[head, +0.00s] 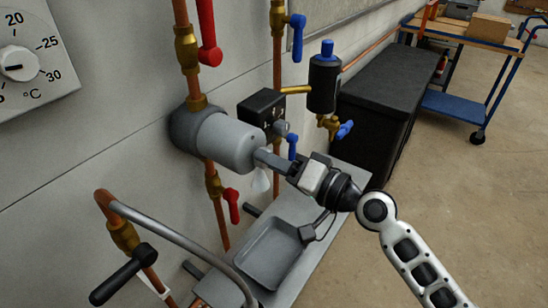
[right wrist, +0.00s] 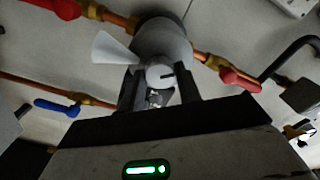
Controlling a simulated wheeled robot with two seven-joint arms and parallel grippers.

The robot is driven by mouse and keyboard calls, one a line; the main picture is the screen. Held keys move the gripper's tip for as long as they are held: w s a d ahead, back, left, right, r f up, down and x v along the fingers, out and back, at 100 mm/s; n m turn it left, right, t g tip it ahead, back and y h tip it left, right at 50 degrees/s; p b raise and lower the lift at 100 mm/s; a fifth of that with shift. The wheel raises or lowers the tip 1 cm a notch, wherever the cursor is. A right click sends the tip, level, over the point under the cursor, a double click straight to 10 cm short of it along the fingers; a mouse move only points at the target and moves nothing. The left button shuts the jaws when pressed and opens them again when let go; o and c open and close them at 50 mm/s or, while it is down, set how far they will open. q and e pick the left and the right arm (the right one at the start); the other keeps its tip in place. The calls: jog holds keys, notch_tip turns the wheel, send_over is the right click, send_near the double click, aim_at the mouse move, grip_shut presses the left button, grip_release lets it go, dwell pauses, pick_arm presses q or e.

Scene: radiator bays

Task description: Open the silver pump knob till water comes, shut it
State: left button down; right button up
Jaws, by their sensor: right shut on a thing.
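The grey round pump (head: 228,142) sits on the vertical copper pipe at the wall. It also shows in the right wrist view (right wrist: 165,42). My right gripper (head: 267,160) reaches its front face from the right. In the right wrist view, the fingers of my right gripper (right wrist: 160,92) stand either side of the small slotted silver knob (right wrist: 160,75) and are shut on it. A pale, fan-shaped spray of water (right wrist: 113,48) comes out beside the knob. It shows below the pump in the head view (head: 261,181). My left gripper is not in view.
A grey tray (head: 258,282) stands below the pump. Red-handled valves (head: 231,205) sit above and below it. A black box (head: 261,106) and blue-handled valve (head: 345,130) are close behind. A black lever (head: 125,275) is at lower left.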

pick_arm(q)
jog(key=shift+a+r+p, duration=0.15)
jog(key=shift+p, duration=0.25)
pick_arm(e)
jog(key=shift+m, duration=1.3)
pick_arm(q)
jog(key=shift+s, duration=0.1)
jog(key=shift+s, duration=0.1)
pick_arm(e)
jog(key=o, duration=1)
jog(key=shift+c, duration=0.2)
pick_arm(q)
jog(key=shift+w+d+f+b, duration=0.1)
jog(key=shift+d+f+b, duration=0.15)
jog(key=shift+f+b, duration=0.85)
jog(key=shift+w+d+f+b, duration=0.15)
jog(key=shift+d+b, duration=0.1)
jog(key=shift+b, duration=1.6)
pick_arm(e)
jog(key=v, duration=1.6)
